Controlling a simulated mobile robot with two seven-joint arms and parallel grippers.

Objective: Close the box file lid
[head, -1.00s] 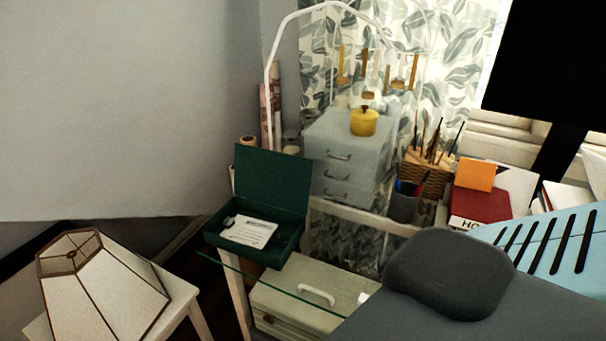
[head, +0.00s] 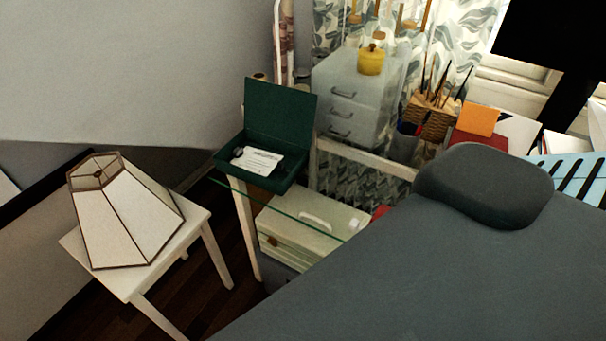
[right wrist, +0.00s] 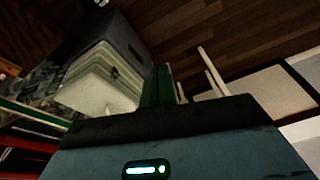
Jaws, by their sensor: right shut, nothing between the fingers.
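The dark green box file stands open in the head view. Its lid (head: 280,113) is raised nearly upright at the back, and its tray (head: 288,181) holds a white labelled paper and a small dark clip. It rests at the left end of a glass-topped stand (head: 285,212). My right gripper (right wrist: 160,72) shows only in the right wrist view, its narrow green-tinted fingers together with nothing between them. The box file cannot be made out surely in that view. Neither gripper shows in the head view.
A lampshade (head: 125,215) sits on a white stool (head: 205,215) left of the stand. A pale drawer box (head: 305,235) is under the glass. A grey padded surface (head: 420,275) with a dark cushion (head: 485,187) fills the right foreground. Grey drawers (head: 345,100) stand behind.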

